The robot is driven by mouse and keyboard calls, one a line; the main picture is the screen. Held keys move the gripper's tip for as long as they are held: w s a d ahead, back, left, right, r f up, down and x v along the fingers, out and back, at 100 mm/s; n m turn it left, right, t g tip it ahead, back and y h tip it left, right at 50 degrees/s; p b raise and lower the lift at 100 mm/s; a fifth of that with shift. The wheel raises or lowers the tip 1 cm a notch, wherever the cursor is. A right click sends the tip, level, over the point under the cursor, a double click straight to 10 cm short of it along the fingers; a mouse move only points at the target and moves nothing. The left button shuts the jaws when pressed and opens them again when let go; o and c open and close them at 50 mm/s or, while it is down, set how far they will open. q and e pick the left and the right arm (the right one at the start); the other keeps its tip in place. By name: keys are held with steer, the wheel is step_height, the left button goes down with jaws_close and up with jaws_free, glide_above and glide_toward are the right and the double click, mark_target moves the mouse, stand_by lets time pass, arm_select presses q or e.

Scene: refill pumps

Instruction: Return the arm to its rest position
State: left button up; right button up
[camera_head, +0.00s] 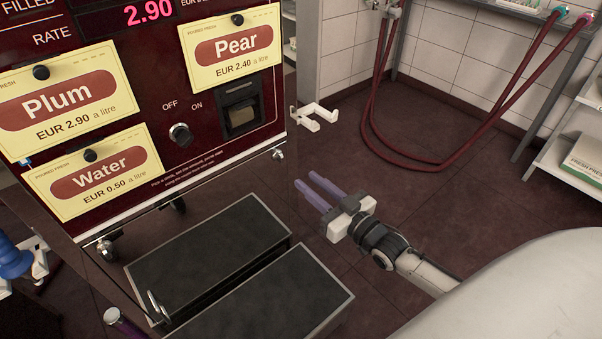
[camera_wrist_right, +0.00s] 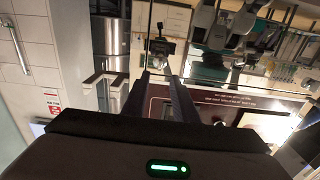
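My right gripper (camera_head: 317,190) is to the right of the dark red pump cabinet (camera_head: 215,160), held in open air above the floor. Its two fingers are apart with nothing between them, and it also shows open and empty in the right wrist view (camera_wrist_right: 161,78). My right arm comes in from the lower right of the head view. I cannot make out my left gripper in either view.
Price cards for Plum (camera_head: 70,100), Pear (camera_head: 232,45) and Water (camera_head: 95,172) are on the cabinet, with an OFF/ON knob (camera_head: 180,135). Dark-topped steps (camera_head: 270,300) stand before it. Red hoses (camera_head: 425,158) hang at the back. Right-hand shelves (camera_head: 575,165) hold a box.

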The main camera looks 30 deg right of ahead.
steer(key=shift+s, duration=0.4)
arm_select(q)
steer(key=shift+s+f, duration=0.1)
steer(key=shift+s, duration=0.1)
steer(key=p, duration=0.1)
steer(key=r+p, duration=0.1)
steer(key=shift+s+a+r+p, duration=0.15)
steer(key=shift+a+r+p, duration=0.1)
steer(key=shift+r+p, duration=0.1)
arm_select(e)
steer(key=s+a+f+g, duration=0.4)
steer(key=s+a+f, duration=0.2)
steer(key=s, duration=0.5)
steer(key=s+a+f+g, duration=0.5)
steer(key=s+a+f, duration=0.1)
steer(key=s+a, duration=0.4)
steer(key=shift+s+a+f+n, duration=0.2)
steer(key=shift+s+a+n, duration=0.2)
steer(key=shift+s, duration=0.4)
